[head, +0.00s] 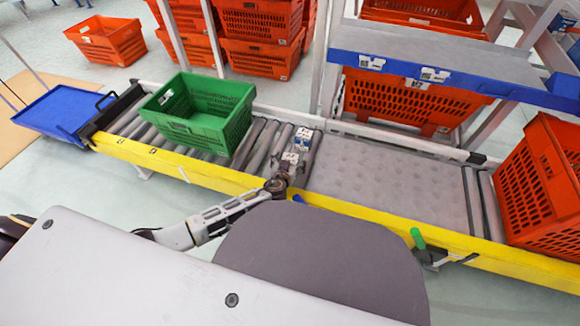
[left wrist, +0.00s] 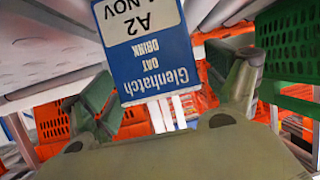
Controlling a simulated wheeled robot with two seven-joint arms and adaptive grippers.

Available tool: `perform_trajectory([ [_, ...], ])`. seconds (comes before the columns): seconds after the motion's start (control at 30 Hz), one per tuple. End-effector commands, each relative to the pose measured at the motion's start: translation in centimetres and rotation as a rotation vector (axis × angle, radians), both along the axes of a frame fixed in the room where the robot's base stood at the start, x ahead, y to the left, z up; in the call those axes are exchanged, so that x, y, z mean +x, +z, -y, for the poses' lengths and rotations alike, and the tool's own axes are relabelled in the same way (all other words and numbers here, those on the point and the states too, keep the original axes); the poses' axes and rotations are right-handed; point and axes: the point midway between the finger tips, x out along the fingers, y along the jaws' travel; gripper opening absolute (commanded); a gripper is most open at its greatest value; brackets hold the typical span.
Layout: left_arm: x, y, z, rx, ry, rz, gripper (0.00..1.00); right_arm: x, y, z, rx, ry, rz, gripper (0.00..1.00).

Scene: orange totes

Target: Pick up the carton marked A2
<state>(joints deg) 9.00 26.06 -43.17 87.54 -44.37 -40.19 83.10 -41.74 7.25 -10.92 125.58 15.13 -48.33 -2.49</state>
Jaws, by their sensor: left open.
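The fingers are spread, with gaps on both sides of the carton. In the head view my left gripper (head: 285,172) is over the roller conveyor, right of the green tote (head: 205,134). A small white and blue carton (head: 303,140) shows just beyond it; its lettering is too small to read there. My right gripper is out of view.
The conveyor has a yellow front rail (head: 345,212) and a bare grey section (head: 390,180) to the right. An orange tote (head: 545,190) stands at its right end. A blue tray (head: 62,110) is at the left end. A blue-edged shelf (head: 450,82) overhangs the back.

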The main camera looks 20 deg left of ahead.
Motion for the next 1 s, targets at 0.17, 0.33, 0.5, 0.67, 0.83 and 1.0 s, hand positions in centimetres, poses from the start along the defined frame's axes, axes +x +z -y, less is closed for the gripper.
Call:
perform_trajectory([
  [0.17, 0.46, -0.21, -0.03, 0.000, 0.000, 0.000, 0.88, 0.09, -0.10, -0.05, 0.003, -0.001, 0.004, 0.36],
  [0.33, 0.47, -0.18, -0.02, 0.000, 0.000, -0.001, 0.88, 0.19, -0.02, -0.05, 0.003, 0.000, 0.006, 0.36],
  [0.5, 0.46, -0.18, -0.02, 0.000, 0.000, 0.000, 0.88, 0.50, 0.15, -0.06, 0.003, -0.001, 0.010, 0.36],
  [0.67, 0.46, -0.18, -0.02, 0.000, 0.000, 0.000, 0.80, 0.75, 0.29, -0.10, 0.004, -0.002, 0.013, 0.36],
  [0.83, 0.46, -0.18, -0.02, 0.000, 0.000, 0.000, 0.58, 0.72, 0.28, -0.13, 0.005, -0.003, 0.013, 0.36],
  [1.0, 0.46, -0.18, -0.03, 0.000, 0.000, 0.000, 0.36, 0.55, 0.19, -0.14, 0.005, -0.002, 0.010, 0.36],
])
